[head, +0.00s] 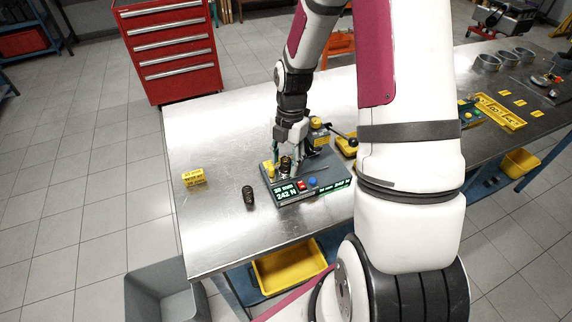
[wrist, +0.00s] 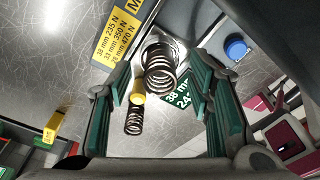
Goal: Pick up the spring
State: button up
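A dark coil spring (wrist: 160,70) stands on the spring tester (head: 316,172) and also shows in the head view (head: 285,165). My gripper (head: 289,153) is low over the tester, around this spring. In the wrist view my gripper (wrist: 160,88) is open, with one green-padded finger on each side of the spring and a visible gap to each. A second dark spring (head: 248,196) is on the bare table left of the tester; it also shows in the wrist view (wrist: 133,120). My fingers partly hide the tester.
The tester has a lit display (head: 287,191), a blue button (head: 312,182) and a small yellow part (wrist: 137,98). A yellow sign (head: 194,177) is on the metal table (head: 205,130), left. Table space left of the tester is mostly clear. A yellow bin (head: 290,268) sits below.

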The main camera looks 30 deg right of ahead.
grip_shut()
jog(key=shift+r, duration=0.15)
